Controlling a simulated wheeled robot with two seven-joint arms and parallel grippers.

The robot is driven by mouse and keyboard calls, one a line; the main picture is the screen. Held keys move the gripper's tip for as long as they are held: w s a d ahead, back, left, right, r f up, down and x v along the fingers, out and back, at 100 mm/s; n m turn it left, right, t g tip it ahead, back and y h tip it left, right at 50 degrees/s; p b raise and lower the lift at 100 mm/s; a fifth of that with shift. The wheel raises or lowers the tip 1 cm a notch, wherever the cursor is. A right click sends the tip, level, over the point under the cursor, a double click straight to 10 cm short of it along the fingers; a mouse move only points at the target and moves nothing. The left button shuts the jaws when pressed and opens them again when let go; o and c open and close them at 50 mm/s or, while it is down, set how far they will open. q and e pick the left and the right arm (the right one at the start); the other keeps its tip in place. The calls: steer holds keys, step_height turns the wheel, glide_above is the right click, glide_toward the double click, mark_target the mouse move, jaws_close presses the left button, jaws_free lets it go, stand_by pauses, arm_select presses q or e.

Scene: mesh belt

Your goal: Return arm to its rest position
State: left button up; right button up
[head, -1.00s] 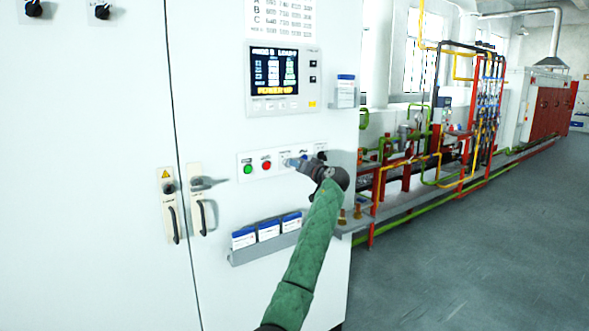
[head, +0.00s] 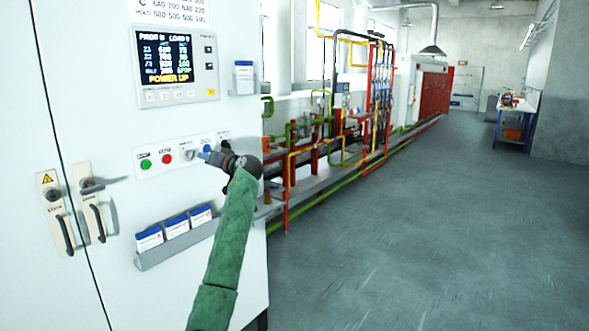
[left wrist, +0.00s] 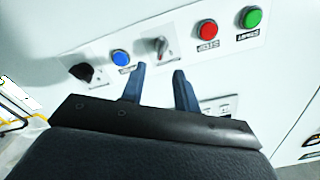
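My left gripper (head: 204,156) is in front of the button strip on the white cabinet, at the end of my green-sleeved arm. In the left wrist view its two blue fingers (left wrist: 159,84) are apart, with nothing between them. A selector switch (left wrist: 160,46) is just beyond the fingertips, and it also shows in the head view (head: 190,155). A blue button (left wrist: 121,58), a black knob (left wrist: 82,72), a red button (left wrist: 207,30) and a green button (left wrist: 252,17) are on the same strip. My right gripper is in neither view.
The cabinet (head: 90,240) fills the left side, with a display (head: 165,58), door handles (head: 97,222) and a card holder (head: 178,242) sticking out. Pipework (head: 340,130) stands behind to the right. The grey floor (head: 420,240) at right is open.

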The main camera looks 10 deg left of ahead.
arm_select(q)
steer(key=s+d+m+t+h, duration=0.2)
steer(key=s+d+h, duration=0.15)
steer(key=d, duration=0.25)
steer(key=s+d+m+t+h, duration=0.1)
steer(key=s+d+t+h, duration=0.1)
steer(key=d+h, duration=0.35)
steer(key=s+d+f+m+h, duration=0.2)
steer(key=s+d+f, duration=0.35)
steer(key=f, duration=0.25)
steer(key=s+d+f+m+g+h, duration=0.1)
steer(key=s+d+f+h, duration=0.1)
steer(key=s+d+f, duration=0.5)
steer(key=s+d+f+m+h, duration=0.25)
steer(key=d+f, duration=0.25)
steer(key=f, duration=0.3)
steer(key=s+d+f+g, duration=0.2)
steer(key=s+f+g, duration=0.1)
steer(key=s+f, duration=0.8)
steer(key=s+d+f+g+h, duration=0.1)
steer(key=s+d+f+g, duration=0.1)
steer(key=s+f, duration=1)
steer(key=s+d+f+g+h, duration=0.1)
steer(key=s+d+f+g, duration=0.2)
steer(key=s+f, duration=0.9)
steer(key=s+d, duration=0.1)
steer(key=s, duration=0.9)
steer(key=shift+d+f+m+g, duration=0.15)
steer(key=shift+f+m+g, duration=0.1)
steer(key=shift+m+g, duration=0.1)
